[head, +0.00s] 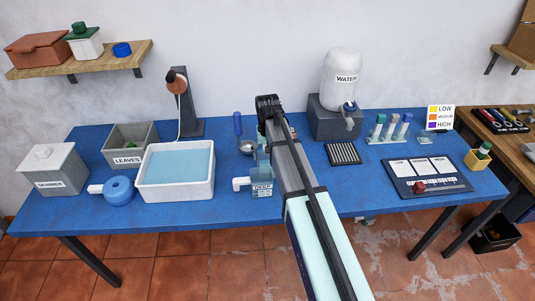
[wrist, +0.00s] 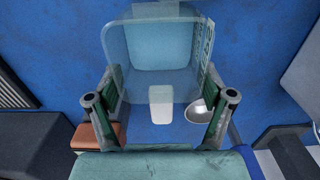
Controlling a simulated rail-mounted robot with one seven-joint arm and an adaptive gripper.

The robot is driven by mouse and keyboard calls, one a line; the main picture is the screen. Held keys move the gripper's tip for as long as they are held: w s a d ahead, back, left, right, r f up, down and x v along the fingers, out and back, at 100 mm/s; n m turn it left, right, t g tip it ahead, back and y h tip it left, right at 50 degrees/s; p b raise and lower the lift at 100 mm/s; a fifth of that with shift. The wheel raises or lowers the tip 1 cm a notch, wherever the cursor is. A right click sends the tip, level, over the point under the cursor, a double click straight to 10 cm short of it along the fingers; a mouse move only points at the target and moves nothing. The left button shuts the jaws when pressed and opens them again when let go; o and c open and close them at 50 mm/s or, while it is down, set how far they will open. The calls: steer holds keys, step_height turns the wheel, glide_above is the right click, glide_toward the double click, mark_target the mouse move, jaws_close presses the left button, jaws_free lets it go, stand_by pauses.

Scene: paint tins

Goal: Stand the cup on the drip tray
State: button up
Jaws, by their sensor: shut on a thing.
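A see-through, bluish cup (wrist: 125,45) fills the upper middle of the wrist view, with a white block-shaped part near its lower edge. My gripper (wrist: 162,92) is shut on the cup, one green-padded finger at each side. In the head view, my gripper (head: 263,152) is over the middle of the blue table, partly hidden by my arm. A blue-green vessel (head: 262,189) marked DEEP, with a white handle at its left, shows just below it; I cannot tell surely whether this is the held cup. The black ribbed drip tray (head: 343,154) lies empty to the right, before the water dispenser.
The water dispenser (head: 342,80) stands behind the tray on a grey base. A white basin (head: 147,200) of blue liquid is left of my gripper. A steel ladle (head: 247,148) lies close by.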

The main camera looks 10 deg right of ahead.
steer(key=shift+f, duration=0.15)
steer(key=o, duration=1.3)
step_height(320, 180, up, 11)
steer(key=b, duration=0.2)
steer(key=shift+f, duration=0.15)
steer(key=shift+r, duration=0.8)
steer(key=shift+c, duration=0.5)
